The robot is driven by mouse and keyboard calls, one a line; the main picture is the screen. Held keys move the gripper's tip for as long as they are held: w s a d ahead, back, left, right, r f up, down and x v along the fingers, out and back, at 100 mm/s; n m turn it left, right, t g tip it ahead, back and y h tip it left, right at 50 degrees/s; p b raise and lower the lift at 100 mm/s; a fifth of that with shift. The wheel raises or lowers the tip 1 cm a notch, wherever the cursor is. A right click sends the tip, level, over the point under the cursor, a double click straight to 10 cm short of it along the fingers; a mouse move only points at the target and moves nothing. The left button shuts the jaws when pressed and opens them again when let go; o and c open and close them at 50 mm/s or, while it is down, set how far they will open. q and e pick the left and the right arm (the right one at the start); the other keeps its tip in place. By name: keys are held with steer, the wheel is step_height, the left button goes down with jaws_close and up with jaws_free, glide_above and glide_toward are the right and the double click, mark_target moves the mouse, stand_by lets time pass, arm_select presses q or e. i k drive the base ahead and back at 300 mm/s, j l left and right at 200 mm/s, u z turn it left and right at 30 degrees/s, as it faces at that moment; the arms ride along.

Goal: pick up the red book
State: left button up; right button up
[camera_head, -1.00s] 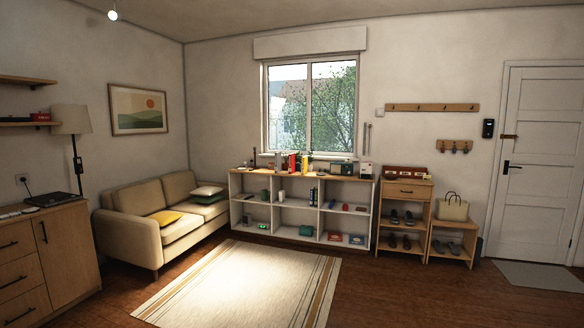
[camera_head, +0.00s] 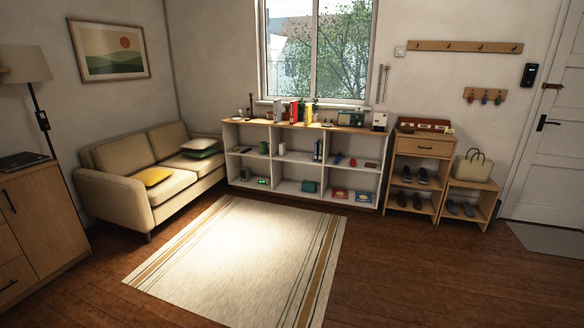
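A white shelf unit with a wooden top (camera_head: 250,122) stands under the window, several steps ahead. A red upright item (camera_head: 294,111), which looks like a book, stands on its top among other upright books, with a yellow one (camera_head: 308,113) to its right. A flat red item (camera_head: 340,193), perhaps a book or box, lies in the bottom right compartment, beside a blue-and-red one (camera_head: 363,197). At this distance I cannot tell for sure which are books. Neither of my grippers is in view.
A striped rug (camera_head: 225,262) lies on the floor before the shelf. A beige sofa (camera_head: 150,178) is on the left, with a wooden cabinet (camera_head: 40,225) nearer. A shoe rack (camera_head: 424,150) and a low bench (camera_head: 470,187) stand on the right. The floor between is clear.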

mark_target(293, 105)
steer(key=i, duration=3.4)
